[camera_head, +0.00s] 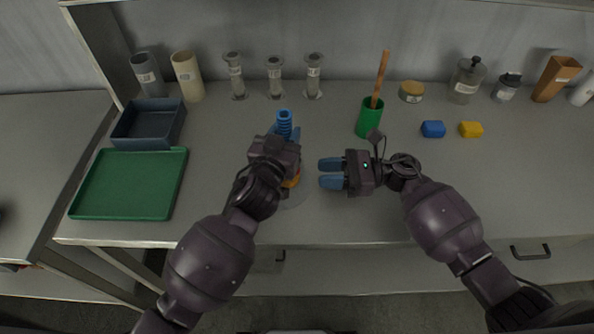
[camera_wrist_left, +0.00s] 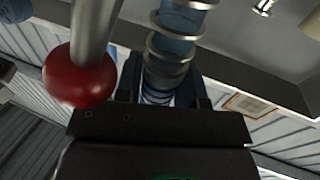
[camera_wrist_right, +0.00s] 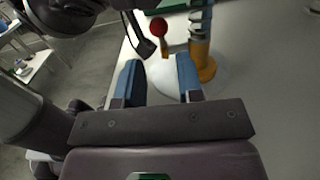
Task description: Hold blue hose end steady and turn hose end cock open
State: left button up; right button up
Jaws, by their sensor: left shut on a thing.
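The blue hose end (camera_head: 284,119), ribbed with rings, stands upright on the bench. It also shows in the left wrist view (camera_wrist_left: 176,45). My left gripper (camera_head: 284,134) is shut around it. Its orange cock body (camera_wrist_right: 203,66) stands on a pale round base (camera_wrist_right: 175,78); in the head view my left gripper hides most of it. A red ball knob (camera_wrist_right: 158,26) on a lever is beside the hose; it also shows close up in the left wrist view (camera_wrist_left: 80,78). My right gripper (camera_head: 331,173) is open and empty, to the right of the hose end, fingers pointing toward it.
A green tray (camera_head: 130,208) and a dark blue bin (camera_head: 151,143) lie at left. A green cup (camera_head: 369,120) with a wooden handle stands behind my right gripper. A blue block (camera_head: 433,129) and yellow block (camera_head: 471,130) lie at right.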

jog(key=a, duration=0.6)
jog(key=shift+a, duration=0.4)
grip_shut()
